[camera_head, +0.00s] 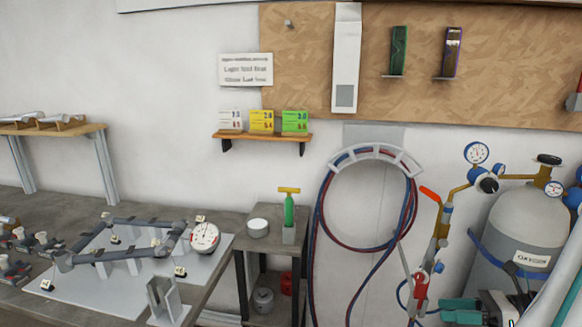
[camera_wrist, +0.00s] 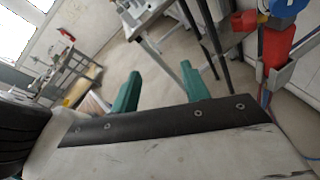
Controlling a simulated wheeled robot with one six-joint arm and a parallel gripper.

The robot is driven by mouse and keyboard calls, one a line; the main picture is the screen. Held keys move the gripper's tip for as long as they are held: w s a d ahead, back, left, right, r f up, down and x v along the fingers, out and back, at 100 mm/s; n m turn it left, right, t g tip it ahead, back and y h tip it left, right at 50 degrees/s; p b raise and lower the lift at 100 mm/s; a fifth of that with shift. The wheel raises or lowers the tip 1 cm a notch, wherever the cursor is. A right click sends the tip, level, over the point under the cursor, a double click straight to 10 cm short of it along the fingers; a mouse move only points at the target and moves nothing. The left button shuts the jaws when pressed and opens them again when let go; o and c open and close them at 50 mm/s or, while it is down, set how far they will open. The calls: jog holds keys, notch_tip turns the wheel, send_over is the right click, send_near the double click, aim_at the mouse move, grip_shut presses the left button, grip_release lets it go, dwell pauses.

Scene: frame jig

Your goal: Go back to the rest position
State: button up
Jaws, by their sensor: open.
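My gripper (camera_wrist: 161,88) shows in the wrist view as two green fingers standing well apart, with nothing between them but a view of the floor and bench legs. In the head view its teal fingers (camera_head: 462,311) show at the bottom right edge, in front of the torch and gas cylinder area; the rest of it is cut off or hidden. The jig plate (camera_head: 85,287) lies on the bench at the lower left, carrying a grey tube frame (camera_head: 122,254) and a round dial gauge (camera_head: 204,237). My gripper is apart from both.
A grey gas cylinder (camera_head: 522,222) with gauges stands at right, beside a torch (camera_head: 421,285). Red and blue hoses (camera_head: 318,240) hang on the wall. A small stand (camera_head: 262,254) holds a white tin and a green-and-yellow tool. In the wrist view, open floor (camera_wrist: 190,45) lies beyond the fingers.

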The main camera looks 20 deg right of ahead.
jog(key=a+r+n+g+h, duration=0.3)
jog(key=a+r+n, duration=0.2)
jog(key=n, duration=0.5)
jog(key=s+a+r+n+g+h, duration=0.1)
jog(key=a+r+n+g+h, duration=0.2)
jog(key=a+r+n, duration=0.3)
jog(key=s+a+r+n+g+h, duration=0.1)
jog(key=a+r+n+h, duration=0.4)
jog(key=a+n, duration=0.6)
jog(key=shift+r+n+g, duration=0.4)
jog(key=shift+n+g, duration=0.5)
jog(key=shift+n, duration=1.2)
jog(key=shift+a, duration=0.1)
